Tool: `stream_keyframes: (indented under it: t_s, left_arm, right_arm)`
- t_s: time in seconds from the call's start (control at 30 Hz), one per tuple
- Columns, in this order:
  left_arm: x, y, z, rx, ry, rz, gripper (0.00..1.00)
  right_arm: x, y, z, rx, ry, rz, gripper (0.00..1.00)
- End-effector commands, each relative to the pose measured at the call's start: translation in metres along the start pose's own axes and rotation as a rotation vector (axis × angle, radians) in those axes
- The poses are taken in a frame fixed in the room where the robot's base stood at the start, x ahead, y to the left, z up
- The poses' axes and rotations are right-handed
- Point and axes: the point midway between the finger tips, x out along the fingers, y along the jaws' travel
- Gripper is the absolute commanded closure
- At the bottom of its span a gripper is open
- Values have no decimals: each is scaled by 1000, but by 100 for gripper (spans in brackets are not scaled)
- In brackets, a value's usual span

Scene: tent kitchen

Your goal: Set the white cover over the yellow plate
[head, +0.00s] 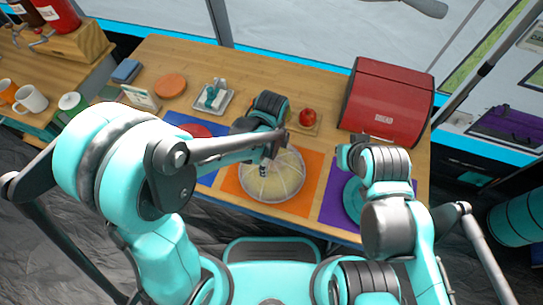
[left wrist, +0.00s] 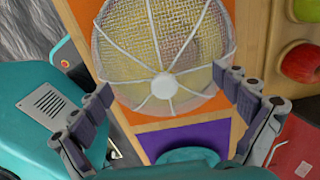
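The white cover (head: 285,182) is a mesh dome with white ribs. It stands over the yellow plate on the orange mat (head: 312,165), and yellow shows through its mesh. In the left wrist view the cover (left wrist: 140,50) fills the upper middle, with the yellow plate (left wrist: 180,35) seen through it. My left gripper (head: 266,163) is just above the cover; in the left wrist view its fingers (left wrist: 163,92) are wide apart with nothing gripped between them. My right gripper (head: 347,152) is over the purple mat on the right; its fingers are too hidden to read.
A teal plate (head: 352,203) lies on the purple mat (head: 332,205), and a red plate (head: 196,130) on the blue mat. A red bread box (head: 388,100) stands at the back right. An apple (head: 307,117) sits on a small wooden board. The back left holds several small items.

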Motion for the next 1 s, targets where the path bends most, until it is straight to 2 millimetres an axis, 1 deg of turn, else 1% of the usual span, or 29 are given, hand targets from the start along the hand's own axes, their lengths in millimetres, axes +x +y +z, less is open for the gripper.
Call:
stream_keyframes:
  t_s: [0.2,0.33,0.47,0.6,0.8,0.9,1.0]
  left_arm:
    - [-1,0,0,0,0,0,1]
    - [-10,0,0,0,0,0,1]
    - [-33,1,0,0,0,0,1]
    - [-64,1,0,0,0,0,1]
    - [-101,0,0,0,0,0,1]
    - [-112,0,0,0,0,0,1]
    - [-118,0,0,0,0,0,1]
  right_arm:
    - [0,0,0,0,0,0,100]
    - [0,0,0,0,0,0,100]
    - [0,0,0,0,0,0,100]
    - [0,0,0,0,0,0,100]
    - [0,0,0,0,0,0,100]
    - [0,0,0,0,0,0,100]
    - [0,0,0,0,0,0,100]
